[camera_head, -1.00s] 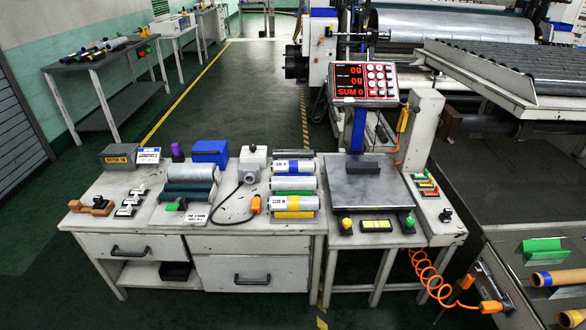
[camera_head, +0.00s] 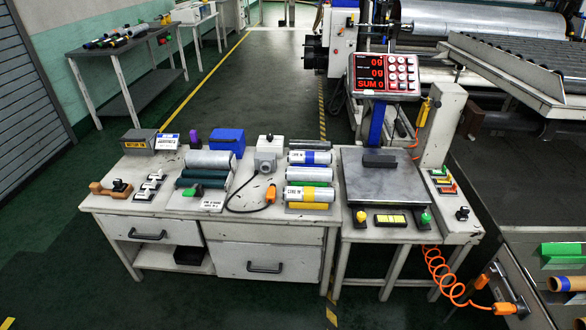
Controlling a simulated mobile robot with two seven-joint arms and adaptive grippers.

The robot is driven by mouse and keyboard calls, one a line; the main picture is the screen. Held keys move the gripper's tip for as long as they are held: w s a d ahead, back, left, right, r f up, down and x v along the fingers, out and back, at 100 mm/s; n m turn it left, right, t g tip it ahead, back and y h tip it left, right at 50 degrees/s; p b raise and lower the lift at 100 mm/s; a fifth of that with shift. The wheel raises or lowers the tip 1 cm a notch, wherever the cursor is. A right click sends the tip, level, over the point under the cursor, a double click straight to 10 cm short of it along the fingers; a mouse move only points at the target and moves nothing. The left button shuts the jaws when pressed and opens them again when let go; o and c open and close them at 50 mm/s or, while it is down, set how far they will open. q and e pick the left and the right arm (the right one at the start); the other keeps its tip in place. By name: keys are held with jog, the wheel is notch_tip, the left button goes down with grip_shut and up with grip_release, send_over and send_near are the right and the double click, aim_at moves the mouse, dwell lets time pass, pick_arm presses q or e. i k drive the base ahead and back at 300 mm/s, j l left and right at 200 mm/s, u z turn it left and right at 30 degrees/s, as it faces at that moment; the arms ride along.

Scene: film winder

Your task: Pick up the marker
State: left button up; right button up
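No object is clearly recognisable as the marker at this size. A small upright purple item (camera_head: 194,139) stands at the back of the white workbench (camera_head: 120,204), left of a blue box (camera_head: 227,142); I cannot tell whether it is the marker. Small black-and-white handled items (camera_head: 149,188) and a brown wooden holder (camera_head: 108,189) lie at the bench's left front. Neither of my grippers is in view.
Film rolls (camera_head: 308,174) lie mid-bench beside a grey box with a cable (camera_head: 268,152). A scale (camera_head: 380,178) with a red display (camera_head: 386,75) stands right. An orange coiled hose (camera_head: 448,278) hangs at the right. Green floor (camera_head: 60,265) is clear at left.

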aim_at(194, 138)
jog(key=i+j+u, duration=0.25)
jog(key=j+u, duration=0.15)
jog(key=i+j+u, duration=0.3)
jog(key=u, duration=0.15)
jog(key=i+j+u, duration=0.2)
jog(key=u, duration=0.25)
jog(key=i+j+u, duration=0.15)
jog(key=u, duration=0.25)
jog(key=i+u, duration=0.3)
jog(key=u, duration=0.15)
jog(key=i+j+u, duration=0.2)
jog(key=i+u, duration=0.2)
jog(key=i, duration=0.2)
jog(key=i+u, duration=0.4)
jog(key=i, duration=0.2)
jog(key=i+z, duration=0.4)
jog(key=i, duration=0.2)
jog(key=i+j+z, duration=0.15)
jog(key=i+z, duration=0.3)
jog(key=i, duration=0.15)
jog(key=i+l+z, duration=0.1)
jog(key=i+z, duration=1.05)
jog(key=i+l+z, duration=0.1)
jog(key=i+z, duration=0.3)
jog(key=i, duration=0.15)
jog(key=i+z, duration=0.45)
jog(key=i+j, duration=0.05)
jog(key=i, duration=0.05)
